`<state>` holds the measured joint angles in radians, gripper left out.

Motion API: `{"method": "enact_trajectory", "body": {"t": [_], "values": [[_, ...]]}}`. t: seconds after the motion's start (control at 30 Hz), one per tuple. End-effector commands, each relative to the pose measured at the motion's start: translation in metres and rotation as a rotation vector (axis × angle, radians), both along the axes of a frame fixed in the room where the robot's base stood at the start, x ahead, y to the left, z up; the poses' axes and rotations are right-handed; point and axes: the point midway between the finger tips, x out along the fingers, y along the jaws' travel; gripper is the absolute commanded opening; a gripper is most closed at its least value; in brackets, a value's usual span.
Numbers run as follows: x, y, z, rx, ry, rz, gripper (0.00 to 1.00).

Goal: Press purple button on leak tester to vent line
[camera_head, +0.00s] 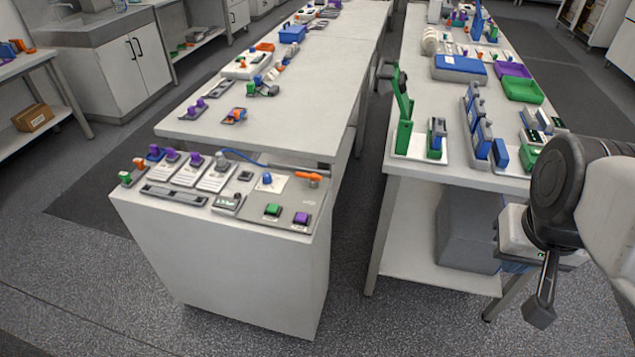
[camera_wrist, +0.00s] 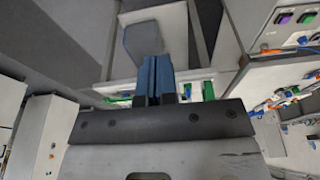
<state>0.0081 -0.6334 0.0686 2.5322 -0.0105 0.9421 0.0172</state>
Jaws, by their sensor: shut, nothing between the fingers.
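The purple button (camera_head: 302,218) sits on the grey leak tester panel (camera_head: 262,229) at the front right corner of the near white cabinet. A green button (camera_head: 272,210) is to its left on the same panel. In the wrist view the purple button (camera_wrist: 284,19) shows at the upper right, beside the green one. My gripper (camera_head: 540,314) hangs at the right of the head view, well apart from the panel and lower than the bench tops. In the wrist view its blue fingers (camera_wrist: 155,80) are together with nothing between them.
An orange valve handle (camera_head: 309,176) and a blue knob (camera_head: 267,179) stand behind the buttons. A blue hose (camera_head: 245,159) runs along the back. The right bench (camera_head: 408,182) carries green and blue racks.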

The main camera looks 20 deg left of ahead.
Motion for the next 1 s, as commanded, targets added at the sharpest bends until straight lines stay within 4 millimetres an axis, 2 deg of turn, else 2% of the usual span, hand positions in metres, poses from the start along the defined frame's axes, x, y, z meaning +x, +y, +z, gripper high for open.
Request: {"method": "enact_trajectory", "body": {"t": [0.63, 0.87, 1.0], "values": [[0.004, 0.001, -0.001, -0.012, 0.004, 0.016, 0.0], [0.02, 0.005, -0.004, -0.066, 0.023, 0.085, 0.0], [0.037, 0.011, -0.007, -0.123, 0.039, 0.158, 0.0]]}}
